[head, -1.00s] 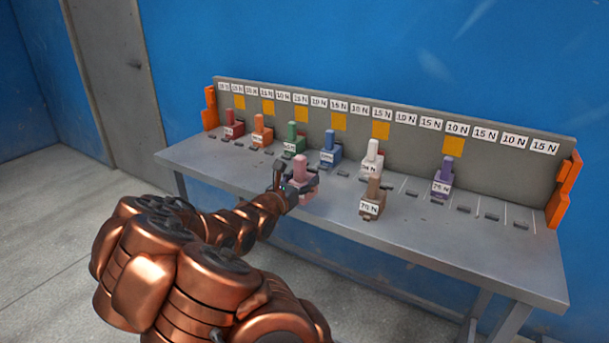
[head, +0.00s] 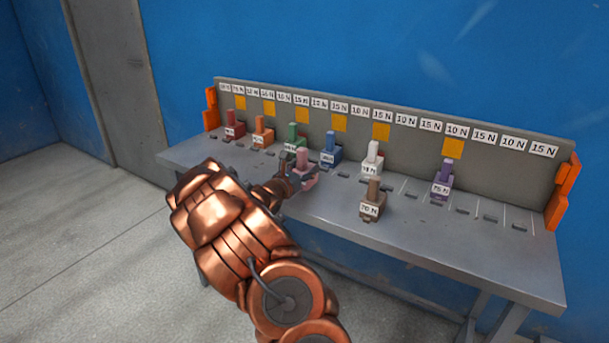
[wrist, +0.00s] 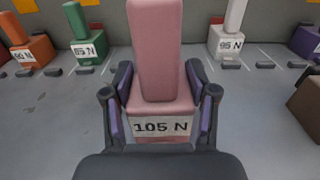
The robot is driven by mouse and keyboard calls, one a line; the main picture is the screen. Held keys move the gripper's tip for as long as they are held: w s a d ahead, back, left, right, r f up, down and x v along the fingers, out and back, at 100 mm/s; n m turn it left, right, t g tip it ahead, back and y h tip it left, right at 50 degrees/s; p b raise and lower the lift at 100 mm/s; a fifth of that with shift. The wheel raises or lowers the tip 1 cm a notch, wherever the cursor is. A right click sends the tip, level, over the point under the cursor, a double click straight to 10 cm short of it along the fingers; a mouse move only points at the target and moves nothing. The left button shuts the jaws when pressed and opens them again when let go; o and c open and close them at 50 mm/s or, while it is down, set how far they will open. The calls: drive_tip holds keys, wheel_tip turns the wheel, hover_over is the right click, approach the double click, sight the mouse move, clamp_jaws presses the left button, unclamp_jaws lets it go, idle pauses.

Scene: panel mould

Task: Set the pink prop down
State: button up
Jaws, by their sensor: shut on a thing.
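The pink prop (head: 304,161) is a block with an upright post, near the middle of the grey bench. My gripper (head: 294,179) is shut on its lower block from the front left in the head view. In the wrist view the pink prop (wrist: 160,50) stands upright between the two fingers (wrist: 160,108), its label reading 105 N. I cannot tell whether its base touches the bench or hangs just above it; the gripper hides its lower edge.
Behind it stand red (head: 231,124), orange (head: 260,133), green (head: 292,133), blue (head: 330,150), white (head: 372,159) and purple (head: 443,178) props. A brown prop (head: 372,196) stands to the right, closer to the front edge. The bench (head: 430,240) is clear at front right.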

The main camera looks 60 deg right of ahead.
drive_tip(key=shift+f, duration=1.15)
drive_tip(key=shift+f, duration=0.2)
drive_tip(key=o, duration=1.5)
drive_tip(key=shift+r, duration=0.1)
drive_tip(key=shift+a+r, duration=0.1)
drive_tip(key=shift+a, duration=0.05)
drive_tip(key=a, duration=1.1)
drive_tip(key=shift+s+a+b, duration=0.25)
drive_tip(key=shift+a+b, duration=0.15)
